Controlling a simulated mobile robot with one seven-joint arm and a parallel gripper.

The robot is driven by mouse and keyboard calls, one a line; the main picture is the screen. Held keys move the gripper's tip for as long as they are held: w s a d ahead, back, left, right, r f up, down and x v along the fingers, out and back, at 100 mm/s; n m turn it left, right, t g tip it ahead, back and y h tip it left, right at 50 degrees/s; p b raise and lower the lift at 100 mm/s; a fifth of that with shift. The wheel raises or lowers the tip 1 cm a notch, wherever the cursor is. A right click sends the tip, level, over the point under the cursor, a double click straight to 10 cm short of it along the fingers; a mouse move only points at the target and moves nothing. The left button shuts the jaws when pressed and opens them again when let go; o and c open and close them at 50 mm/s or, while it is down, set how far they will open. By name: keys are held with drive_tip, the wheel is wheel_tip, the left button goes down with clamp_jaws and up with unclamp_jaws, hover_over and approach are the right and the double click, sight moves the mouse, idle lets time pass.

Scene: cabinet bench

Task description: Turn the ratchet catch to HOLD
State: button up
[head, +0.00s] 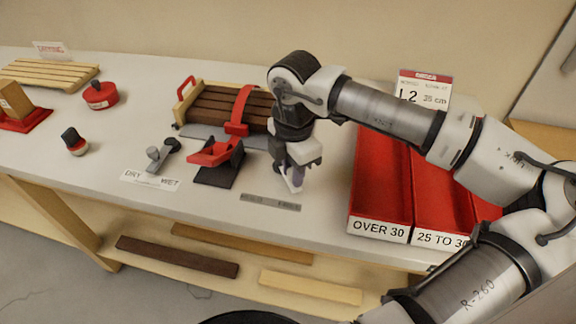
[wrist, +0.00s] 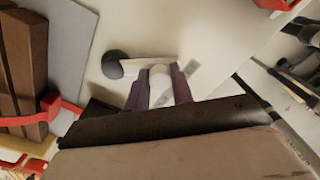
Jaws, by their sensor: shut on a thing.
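My gripper (head: 293,186) points down at the bench, just behind a small grey label strip (head: 270,202) whose words are too small to read. In the wrist view its two fingers (wrist: 160,88) are closed around a pale round piece of a small lever, which I take for the ratchet catch (wrist: 136,66). The catch has a light bar with a black round knob (wrist: 112,65) at its left end in the wrist view. In the head view my gripper mostly hides it. Which marked position the catch points to cannot be told.
Left of my gripper stand a red lever on a dark base (head: 218,155), strapped brown boards (head: 222,108) and a grey DRY/WET lever (head: 160,155). Red bins (head: 382,185) stand close on the right. The bench front (head: 225,205) is clear.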

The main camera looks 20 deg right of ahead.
drive_tip(key=shift+a, duration=0.1)
drive_tip(key=shift+w+a+f+b, duration=0.1)
drive_tip(key=shift+a+b, duration=0.35)
drive_tip(key=shift+a, duration=0.4)
drive_tip(key=shift+w+a+b, duration=0.2)
drive_tip(key=shift+a+b, duration=0.1)
drive_tip(key=shift+a, duration=0.05)
drive_tip(key=o, duration=0.7)
drive_tip(key=shift+o, duration=0.2)
wheel_tip(320, 180, up, 9)
drive_tip(key=p, duration=0.3)
drive_tip(key=shift+p, duration=0.35)
drive_tip(key=shift+s, duration=0.1)
